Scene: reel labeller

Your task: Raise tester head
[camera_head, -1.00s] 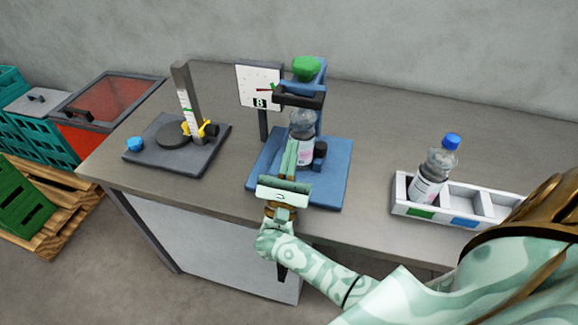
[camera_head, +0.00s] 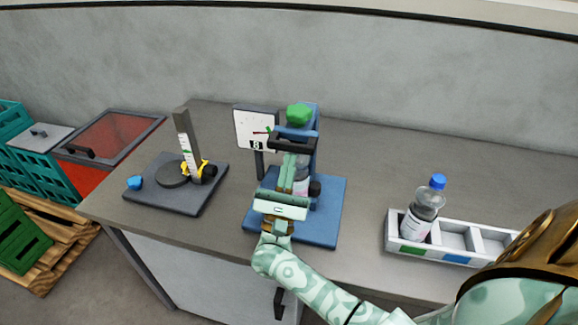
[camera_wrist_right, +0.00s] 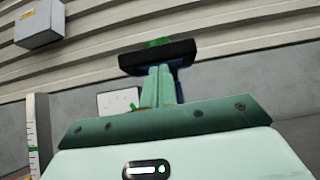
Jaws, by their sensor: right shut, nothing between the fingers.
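The tester (camera_head: 328,205) is a blue stand with a green knob (camera_head: 299,115) on its column and a black bar-shaped handle (camera_head: 292,144) across the front of its head. A bottle (camera_head: 302,178) stands upright under the head, partly hidden by my right gripper. My right gripper (camera_head: 290,158) is shut and empty, pointing up in front of the bottle, its tips just below the black handle. In the right wrist view the tips (camera_wrist_right: 159,70) overlap the handle's lower edge (camera_wrist_right: 157,57); I cannot tell whether they touch. My left gripper is not in view.
A white gauge panel (camera_head: 256,128) stands left of the tester. Further left is a dark base (camera_head: 183,200) with a scaled post and a blue cap. A white tray (camera_head: 437,257) at right holds a blue-capped bottle (camera_head: 424,211). Bare table lies between them.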

